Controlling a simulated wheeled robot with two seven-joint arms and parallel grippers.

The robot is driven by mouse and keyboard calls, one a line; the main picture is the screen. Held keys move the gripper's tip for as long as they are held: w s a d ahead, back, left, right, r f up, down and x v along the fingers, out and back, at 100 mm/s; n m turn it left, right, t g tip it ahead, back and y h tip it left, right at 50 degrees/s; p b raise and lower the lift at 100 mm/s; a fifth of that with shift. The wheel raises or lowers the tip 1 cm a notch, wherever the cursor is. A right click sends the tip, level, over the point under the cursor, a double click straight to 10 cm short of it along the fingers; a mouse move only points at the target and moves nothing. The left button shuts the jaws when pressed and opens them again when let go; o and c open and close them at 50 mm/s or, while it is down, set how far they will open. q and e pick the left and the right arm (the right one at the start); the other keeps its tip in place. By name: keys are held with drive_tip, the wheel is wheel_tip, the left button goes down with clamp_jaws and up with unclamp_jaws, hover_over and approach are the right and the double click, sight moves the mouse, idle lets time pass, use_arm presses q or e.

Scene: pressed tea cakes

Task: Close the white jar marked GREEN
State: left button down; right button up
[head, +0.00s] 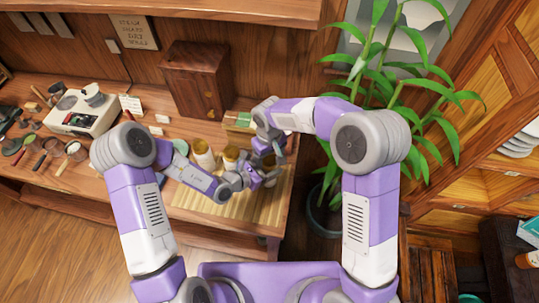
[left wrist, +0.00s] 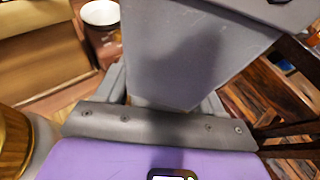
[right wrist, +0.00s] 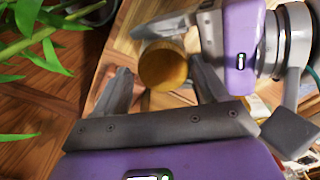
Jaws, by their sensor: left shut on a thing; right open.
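Several pale jars with golden-brown tops stand on the table mat in the head view, one at the left (head: 204,158) and one beside it (head: 230,157). I cannot read GREEN on any. My left gripper (head: 246,181) reaches in low from the left and is shut on a jar that its fingers mostly hide. In the right wrist view a round wooden lid (right wrist: 164,66) shows beside the left gripper's fingers. It lies between the spread fingers of my open right gripper (right wrist: 160,88), apart from them. I cannot tell whether the lid is seated on the jar.
A slatted mat (head: 205,203) lies under the jars. A potted plant (head: 323,215) is right of the table. Tools and a white device (head: 82,110) crowd the left.

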drive_tip(key=shift+s+a, duration=0.3)
drive_tip(key=shift+a, duration=0.1)
wheel_tip(320, 180, up, 12)
drive_tip(key=shift+w+d, duration=0.2)
drive_tip(key=shift+d, duration=0.15)
use_arm(q)
drive_tip(key=shift+c, duration=0.3)
unclamp_jaws()
drive_tip(key=v, duration=0.7)
drive_tip(key=shift+s+a, duration=0.2)
drive_tip(key=shift+a, duration=0.05)
use_arm(e)
drive_tip(key=shift+r, duration=0.1)
